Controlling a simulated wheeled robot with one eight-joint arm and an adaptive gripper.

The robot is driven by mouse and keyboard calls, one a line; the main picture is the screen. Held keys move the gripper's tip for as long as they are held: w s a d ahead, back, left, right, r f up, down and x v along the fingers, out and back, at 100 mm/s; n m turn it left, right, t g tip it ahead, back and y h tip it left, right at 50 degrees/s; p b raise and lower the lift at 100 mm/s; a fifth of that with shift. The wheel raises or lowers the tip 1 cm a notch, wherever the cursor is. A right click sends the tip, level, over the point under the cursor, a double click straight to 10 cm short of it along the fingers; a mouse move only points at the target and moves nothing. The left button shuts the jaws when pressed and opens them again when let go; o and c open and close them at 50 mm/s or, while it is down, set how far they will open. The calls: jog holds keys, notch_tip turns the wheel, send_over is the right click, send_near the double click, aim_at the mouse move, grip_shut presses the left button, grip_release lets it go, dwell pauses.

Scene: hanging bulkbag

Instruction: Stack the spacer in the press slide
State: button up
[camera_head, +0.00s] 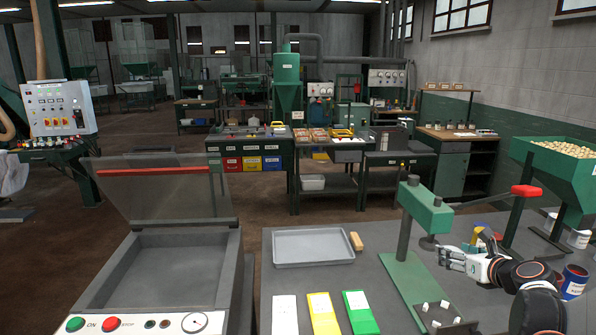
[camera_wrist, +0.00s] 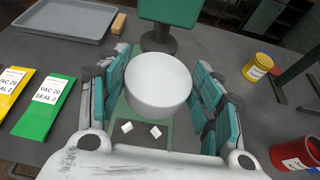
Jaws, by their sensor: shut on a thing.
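The green hand press (camera_head: 428,208) stands on the grey bench at the right in the head view, with a red-gripped lever and a dark round ram foot (camera_wrist: 160,42). Its green base plate (camera_head: 405,285) carries several small white pieces (camera_head: 443,305); two show in the wrist view (camera_wrist: 155,131). My gripper (camera_head: 450,257) is beside the press, to its right in the head view. In the wrist view my gripper (camera_wrist: 160,80) is shut on a white round block, taken as the spacer (camera_wrist: 158,82), held in front of the ram foot. The slide cannot be made out clearly.
A grey tray (camera_head: 312,247) and a wooden block (camera_head: 356,241) lie left of the press. White, yellow (camera_head: 323,313) and green (camera_head: 360,312) packs lie in front. A yellow can (camera_wrist: 257,67) and red can (camera_wrist: 296,154) stand at right. A vacuum sealer (camera_head: 180,265) is far left.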

jog(key=s+a+n+y, duration=0.2)
jog(key=s+a, duration=0.2)
jog(key=a, duration=2)
jog(key=shift+s+y, duration=0.2)
jog(key=shift+y, duration=0.1)
jog(key=shift+d, duration=0.15)
